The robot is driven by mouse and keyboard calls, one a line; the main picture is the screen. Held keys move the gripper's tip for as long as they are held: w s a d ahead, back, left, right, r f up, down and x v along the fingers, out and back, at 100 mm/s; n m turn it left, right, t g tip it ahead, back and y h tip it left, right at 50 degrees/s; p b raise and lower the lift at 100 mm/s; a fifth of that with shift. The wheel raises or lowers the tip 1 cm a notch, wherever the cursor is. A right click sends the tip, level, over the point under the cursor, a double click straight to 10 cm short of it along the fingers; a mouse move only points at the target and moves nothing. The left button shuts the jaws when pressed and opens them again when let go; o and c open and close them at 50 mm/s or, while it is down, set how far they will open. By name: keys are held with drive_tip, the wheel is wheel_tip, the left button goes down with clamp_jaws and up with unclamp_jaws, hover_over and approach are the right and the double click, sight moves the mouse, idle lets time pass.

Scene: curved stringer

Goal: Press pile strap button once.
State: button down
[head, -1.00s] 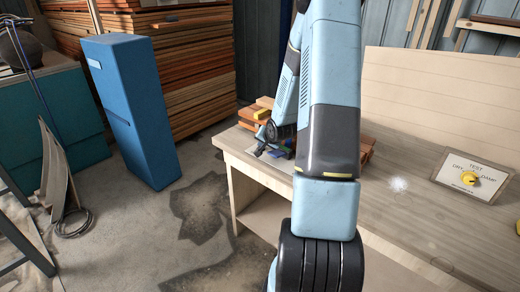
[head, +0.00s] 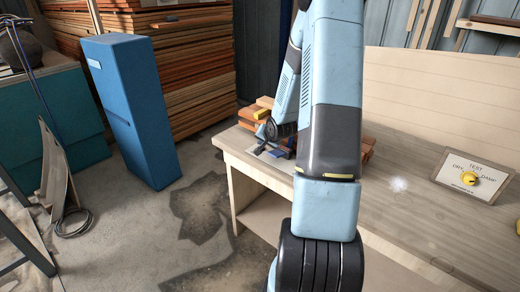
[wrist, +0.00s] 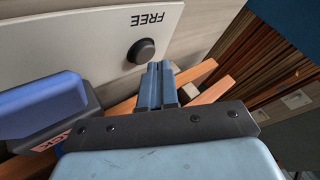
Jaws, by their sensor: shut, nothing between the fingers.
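In the wrist view a round black button (wrist: 141,51) stands on a pale panel (wrist: 75,35) under the upside-down word FREE. My gripper (wrist: 158,68) is shut and empty, its tips just below and right of that button in the picture; I cannot tell whether they touch it. In the head view my gripper (head: 258,149) is small, low over the bench by the stack of wood pieces (head: 262,112). My arm hides part of the stack.
The wooden bench (head: 400,160) carries a TEST dial panel (head: 473,178) with a yellow knob at the right. A tall blue cabinet (head: 130,110) stands on the floor at left, before stacked boards (head: 200,70). Orange wood strips (wrist: 205,85) lie beside my fingers.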

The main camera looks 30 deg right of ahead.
drive_tip(key=shift+r, duration=0.3)
drive_tip(key=shift+r, duration=2.45)
